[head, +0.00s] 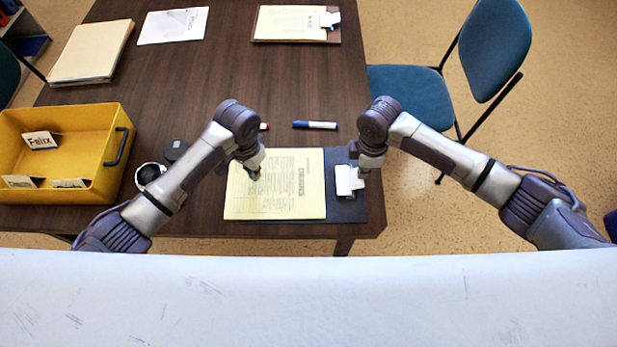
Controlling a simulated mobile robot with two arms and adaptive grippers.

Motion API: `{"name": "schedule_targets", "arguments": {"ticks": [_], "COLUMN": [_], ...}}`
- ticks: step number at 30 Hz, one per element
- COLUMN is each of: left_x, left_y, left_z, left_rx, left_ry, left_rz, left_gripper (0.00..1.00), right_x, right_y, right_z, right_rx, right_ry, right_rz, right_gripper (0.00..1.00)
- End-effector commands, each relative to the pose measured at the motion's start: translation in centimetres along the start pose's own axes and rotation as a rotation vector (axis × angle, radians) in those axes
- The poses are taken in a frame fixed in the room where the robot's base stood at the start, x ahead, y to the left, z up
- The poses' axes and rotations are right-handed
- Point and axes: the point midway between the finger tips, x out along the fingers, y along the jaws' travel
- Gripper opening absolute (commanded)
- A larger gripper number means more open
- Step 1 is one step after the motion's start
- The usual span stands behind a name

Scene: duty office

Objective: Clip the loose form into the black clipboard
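The black clipboard (346,209) lies near the table's front edge, its white clip (344,182) on the right side. A pale yellow printed form (290,205) lies over its left and middle part; its right edge is apart from the clip. My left gripper (254,175) points down at the upper left part of the form; I cannot tell whether it touches. My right gripper (362,173) is at the clip's right side, seemingly touching it. The fingers of both are too small and hidden from above to tell open from shut.
A yellow tray (85,118) with name cards stands at the left. A marker (315,125) lies behind the clipboard. A brown clipboard (262,38), a white sheet (173,25) and folders (90,52) lie farther back. A blue chair (412,95) stands right of the table.

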Motion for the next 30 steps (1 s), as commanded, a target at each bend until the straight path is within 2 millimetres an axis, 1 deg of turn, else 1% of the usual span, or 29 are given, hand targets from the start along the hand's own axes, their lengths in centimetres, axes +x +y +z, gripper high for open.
{"name": "schedule_targets", "arguments": {"ticks": [11,30], "left_x": [0.0,0.0], "left_y": [0.0,0.0], "left_z": [0.0,0.0], "left_rx": [0.000,0.000], "left_ry": [0.000,0.000], "left_rz": [0.000,0.000], "left_gripper": [0.00,0.00], "right_x": [0.8,1.4], "right_y": [0.0,-0.1], "right_z": [0.0,0.1], "right_rx": [0.000,-0.001], "right_ry": [0.000,0.001], "right_rz": [0.000,-0.002], "right_gripper": [0.00,0.00]}}
